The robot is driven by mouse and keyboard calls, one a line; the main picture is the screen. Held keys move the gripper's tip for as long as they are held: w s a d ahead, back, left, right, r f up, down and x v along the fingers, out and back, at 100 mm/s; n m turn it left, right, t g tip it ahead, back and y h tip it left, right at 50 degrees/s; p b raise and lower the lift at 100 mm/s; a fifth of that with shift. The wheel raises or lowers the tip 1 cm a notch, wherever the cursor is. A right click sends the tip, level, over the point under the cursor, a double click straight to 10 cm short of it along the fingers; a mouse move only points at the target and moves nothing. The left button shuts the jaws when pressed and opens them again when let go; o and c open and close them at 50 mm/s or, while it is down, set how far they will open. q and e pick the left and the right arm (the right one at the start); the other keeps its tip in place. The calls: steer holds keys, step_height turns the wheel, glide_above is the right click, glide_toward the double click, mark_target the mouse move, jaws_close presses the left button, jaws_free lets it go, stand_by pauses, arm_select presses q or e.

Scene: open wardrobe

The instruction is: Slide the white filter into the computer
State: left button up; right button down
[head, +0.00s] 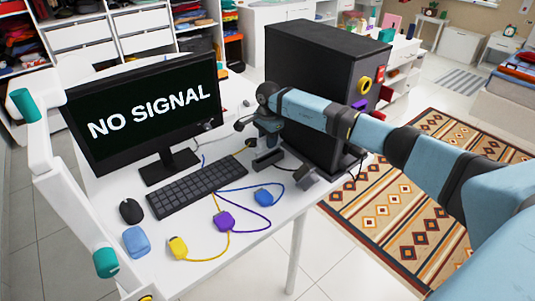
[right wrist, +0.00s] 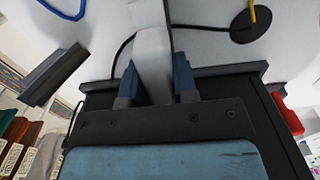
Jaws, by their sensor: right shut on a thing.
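My right gripper (head: 270,138) is low over the back right of the desk, just left of the black computer tower (head: 312,75). In the right wrist view its two blue-grey fingers (right wrist: 156,86) are shut on a pale, whitish piece (right wrist: 152,48), which looks like the white filter. Part of that piece is hidden by the gripper, and I cannot make it out in the head view. The tower stands upright, with a yellow ring (head: 365,85) and a purple part on its front. I cannot tell whether the piece touches the tower. My left gripper is not in view.
A monitor (head: 148,110) reading "NO SIGNAL" and a keyboard (head: 196,186) stand left on the white desk (head: 262,215). Yellow, purple and blue cabled pieces lie in front. Small dark pieces (head: 306,178) lie near the tower.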

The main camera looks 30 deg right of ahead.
steer(key=shift+r+p, duration=0.55)
steer(key=shift+r, duration=1)
